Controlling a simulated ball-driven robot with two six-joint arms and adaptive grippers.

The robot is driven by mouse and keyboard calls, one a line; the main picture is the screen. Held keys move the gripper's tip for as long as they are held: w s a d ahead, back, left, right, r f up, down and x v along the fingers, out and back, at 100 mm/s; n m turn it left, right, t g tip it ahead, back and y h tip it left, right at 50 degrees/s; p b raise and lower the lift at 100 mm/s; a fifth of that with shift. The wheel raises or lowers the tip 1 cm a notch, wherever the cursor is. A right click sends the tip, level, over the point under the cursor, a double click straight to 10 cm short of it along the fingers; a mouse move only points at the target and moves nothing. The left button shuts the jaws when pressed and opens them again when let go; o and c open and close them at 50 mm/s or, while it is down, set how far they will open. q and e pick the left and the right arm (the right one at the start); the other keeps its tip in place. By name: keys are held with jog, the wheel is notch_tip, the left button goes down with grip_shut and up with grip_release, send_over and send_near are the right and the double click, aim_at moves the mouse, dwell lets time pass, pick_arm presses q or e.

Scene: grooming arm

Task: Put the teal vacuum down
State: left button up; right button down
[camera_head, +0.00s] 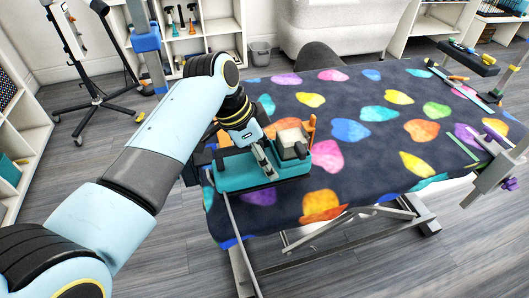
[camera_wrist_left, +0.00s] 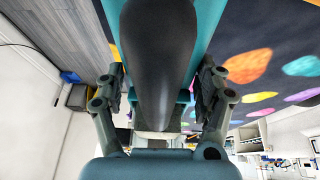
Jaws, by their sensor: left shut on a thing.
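The teal vacuum (camera_head: 236,173) is a boxy teal body with dark trim, at the near left corner of the patterned grooming table (camera_head: 375,150). My left gripper (camera_head: 266,163) comes down over it and is shut on it. In the left wrist view, a long dark grey part (camera_wrist_left: 162,60) with teal on both sides runs between the fingers of my left gripper (camera_wrist_left: 160,85). I cannot tell whether the vacuum's underside touches the tabletop. My right gripper is out of view.
A pale block (camera_head: 290,138) and an orange piece (camera_head: 310,129) show close behind the vacuum. Tools lie at the table's far right, near a black tray (camera_head: 468,58). A grey clamp (camera_head: 490,175) stands at the right edge. The middle of the tabletop is clear.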

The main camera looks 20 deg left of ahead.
pick_arm(q)
jog(key=o, duration=1.7)
jog(key=shift+r, duration=0.2)
jog(key=v, duration=1.2)
jog(key=shift+r+p, duration=0.35)
jog(key=shift+p, duration=0.05)
jog(key=shift+s, duration=0.1)
